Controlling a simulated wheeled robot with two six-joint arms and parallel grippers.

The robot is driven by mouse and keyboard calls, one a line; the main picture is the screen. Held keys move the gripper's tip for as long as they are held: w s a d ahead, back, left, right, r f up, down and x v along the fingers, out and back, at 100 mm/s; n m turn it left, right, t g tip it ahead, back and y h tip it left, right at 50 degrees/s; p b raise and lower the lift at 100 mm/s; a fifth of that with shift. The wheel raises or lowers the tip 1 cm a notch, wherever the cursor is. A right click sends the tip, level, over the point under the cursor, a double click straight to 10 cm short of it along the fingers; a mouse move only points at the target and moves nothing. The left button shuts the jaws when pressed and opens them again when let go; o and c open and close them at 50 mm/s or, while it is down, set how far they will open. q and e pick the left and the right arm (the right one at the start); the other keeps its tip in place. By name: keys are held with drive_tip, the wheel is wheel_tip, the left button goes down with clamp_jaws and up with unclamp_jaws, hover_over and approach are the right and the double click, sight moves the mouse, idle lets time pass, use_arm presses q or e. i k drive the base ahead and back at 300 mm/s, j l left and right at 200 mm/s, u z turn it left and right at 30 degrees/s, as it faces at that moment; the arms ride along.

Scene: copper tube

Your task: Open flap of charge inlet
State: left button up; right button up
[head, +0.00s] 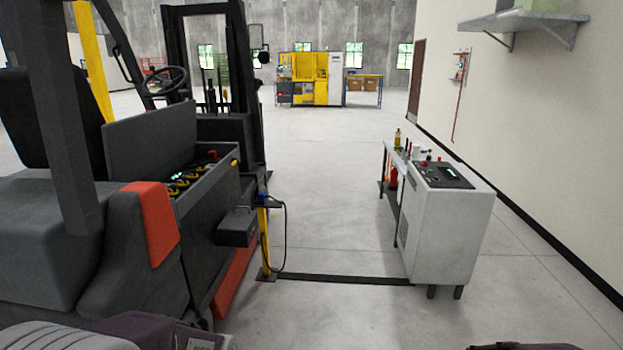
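A dark grey forklift (50,240) with an orange-red panel stands on the left. A dark box (236,227) juts from its side, low down; I cannot tell whether it is the charge inlet, or which part is a flap. A compartment (190,178) with yellow and black parts shows on top of the forklift's side, beside an upright dark panel (151,131). Neither gripper shows. Only dark and grey shapes, perhaps my own parts, show at the bottom edge.
A yellow post (264,240) with a blue-topped unit and a hanging black cable stands beside the forklift. A dark strip (340,280) runs across the floor to a grey cabinet (450,235) on the right.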

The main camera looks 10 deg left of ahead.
sight(236, 220)
drive_tip(key=i+u, duration=0.15)
drive_tip(key=i, duration=0.3)
drive_tip(key=i+l+u, duration=0.15)
drive_tip(key=i, duration=0.35)
drive_tip(key=i+u, duration=0.15)
drive_tip(key=i, duration=0.3)
drive_tip(key=i+l+u, duration=0.2)
drive_tip(key=i, duration=0.25)
drive_tip(key=i+u, duration=0.4)
drive_tip(key=i+l+u, duration=0.25)
drive_tip(key=u, duration=0.15)
drive_tip(key=i+l+u, duration=0.8)
drive_tip(key=i, duration=0.3)
